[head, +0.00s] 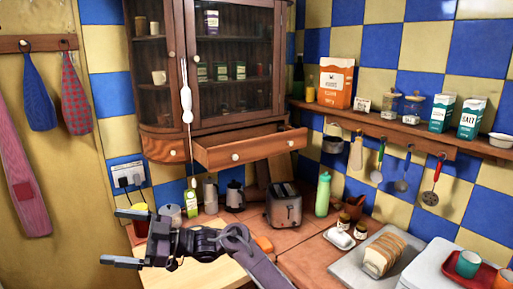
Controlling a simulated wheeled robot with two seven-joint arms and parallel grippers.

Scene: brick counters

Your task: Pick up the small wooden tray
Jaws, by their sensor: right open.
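I cannot pick out the small wooden tray with certainty. A small brown holder (354,207) with little jars by it stands on the counter right of the toaster; its shape is too small to tell. My right gripper (108,236) is at the lower left, with its two fingers spread wide and nothing between them. My right arm hides part of the counter. My left gripper is not in view.
A drawer (250,148) hangs open under the glazed cabinet (232,75). The toaster (284,206), a green bottle (323,195) and kettles stand along the back. Utensils hang below the shelf (400,127).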

